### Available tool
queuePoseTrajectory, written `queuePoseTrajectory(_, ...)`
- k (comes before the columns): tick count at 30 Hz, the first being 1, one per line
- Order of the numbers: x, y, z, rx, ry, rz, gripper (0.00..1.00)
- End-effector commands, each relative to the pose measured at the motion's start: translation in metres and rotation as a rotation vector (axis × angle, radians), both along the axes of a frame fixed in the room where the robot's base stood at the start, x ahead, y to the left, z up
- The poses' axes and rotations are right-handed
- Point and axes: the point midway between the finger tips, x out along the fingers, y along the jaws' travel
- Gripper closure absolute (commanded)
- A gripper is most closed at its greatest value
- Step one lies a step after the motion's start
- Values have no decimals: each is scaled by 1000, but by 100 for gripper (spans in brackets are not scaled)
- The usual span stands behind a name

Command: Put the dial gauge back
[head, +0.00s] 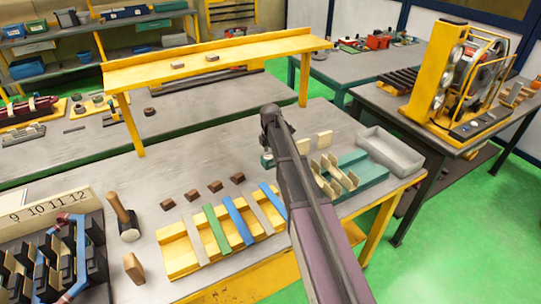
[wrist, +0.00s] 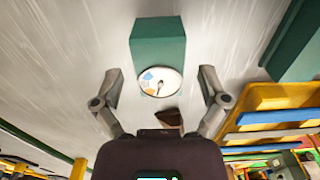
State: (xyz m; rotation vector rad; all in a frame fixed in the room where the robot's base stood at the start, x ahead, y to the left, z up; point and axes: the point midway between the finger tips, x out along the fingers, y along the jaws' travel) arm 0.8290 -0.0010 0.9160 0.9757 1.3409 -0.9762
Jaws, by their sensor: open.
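The dial gauge (wrist: 160,80) shows in the wrist view as a round white face with coloured patches and a dark centre, at the near end of a teal block (wrist: 159,40). In the head view a small part of the teal piece (head: 266,160) shows beside my arm; the rest is hidden. My gripper (wrist: 160,74) is open, with one finger to each side of the dial face in the picture. The fingers appear apart from the gauge, and nothing is held between them. I cannot tell the exact depth between fingers and gauge.
A teal rack with wooden pieces (head: 350,181) and a grey tray (head: 390,150) are right of my arm. A yellow rack with coloured strips (head: 185,262), several brown blocks (head: 195,195) and a mallet (head: 124,218) are left. A yellow shelf (head: 215,58) spans behind.

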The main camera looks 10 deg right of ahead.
Motion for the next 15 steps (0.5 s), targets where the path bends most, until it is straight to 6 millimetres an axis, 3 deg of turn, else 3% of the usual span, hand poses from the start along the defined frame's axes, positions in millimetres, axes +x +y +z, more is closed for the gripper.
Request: queuePoseTrajectory(15,0,0,41,0,0,1,6)
